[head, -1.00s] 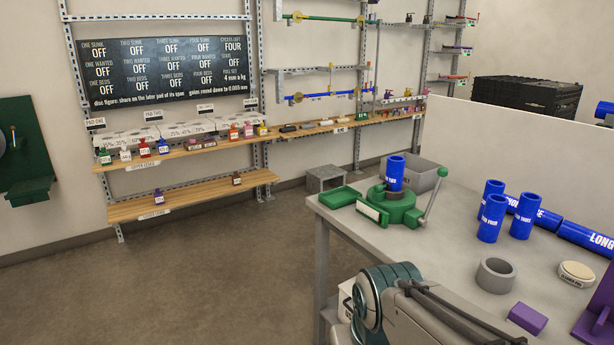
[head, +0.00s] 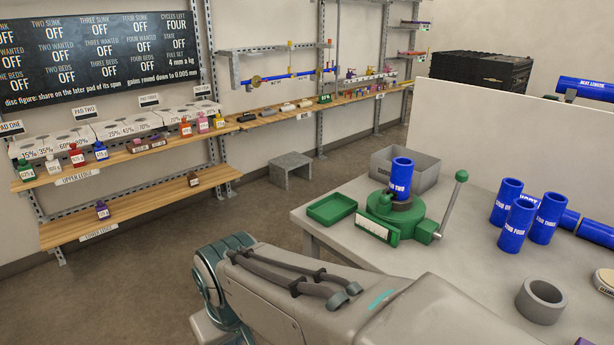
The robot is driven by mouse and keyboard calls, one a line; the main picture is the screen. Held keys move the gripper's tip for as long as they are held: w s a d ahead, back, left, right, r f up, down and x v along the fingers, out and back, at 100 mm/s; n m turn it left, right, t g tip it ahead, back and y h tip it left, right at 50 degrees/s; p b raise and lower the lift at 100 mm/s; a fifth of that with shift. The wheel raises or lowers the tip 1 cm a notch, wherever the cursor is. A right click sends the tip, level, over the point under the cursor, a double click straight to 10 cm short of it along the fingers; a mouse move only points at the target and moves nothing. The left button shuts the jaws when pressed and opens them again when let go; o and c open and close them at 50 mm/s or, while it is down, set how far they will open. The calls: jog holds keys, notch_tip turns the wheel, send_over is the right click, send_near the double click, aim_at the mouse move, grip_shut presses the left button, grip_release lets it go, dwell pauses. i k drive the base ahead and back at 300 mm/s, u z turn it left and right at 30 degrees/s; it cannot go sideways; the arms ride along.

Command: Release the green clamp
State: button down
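The green clamp (head: 396,217) sits near the left corner of the grey table (head: 478,263). A blue pipe piece (head: 399,180) stands upright in its dark ring. The clamp's grey lever (head: 451,205) with a green ball knob (head: 461,176) leans up to the right. My arm crosses the lower middle of the head view in front of the table. My gripper is not in view.
A green tray (head: 332,209) lies left of the clamp, and a grey bin (head: 424,172) stands behind it. Several blue pipe pieces (head: 516,223) stand to the right. A grey ring (head: 541,300) lies at the front right. A low partition (head: 520,140) backs the table.

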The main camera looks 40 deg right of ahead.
aim_at(384, 200)
jog(key=z, duration=0.55)
jog(key=i, duration=0.95)
jog(key=z, duration=0.65)
